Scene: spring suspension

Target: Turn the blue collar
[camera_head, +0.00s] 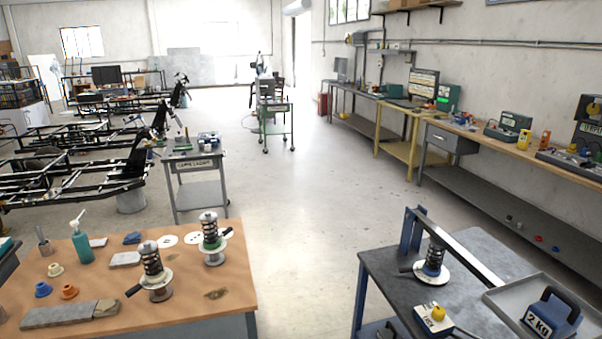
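A spring unit (435,251) stands upright on the grey table at the lower right, under a slanted metal lever arm (459,247). Its blue collar (432,268) shows low on the spring, just above a white disc (432,274). A dark handle sticks out to the left at collar height. Another small blue ring-like part (43,289) lies loose on the wooden table at the lower left. Neither of my grippers is in view.
The wooden table (226,299) holds two more spring units (153,269) (212,239), an orange ring (69,292) and a teal bottle (83,245). A blue 2 kg weight (551,312) sits in a tray (502,301) at right. Open floor (300,250) separates the tables.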

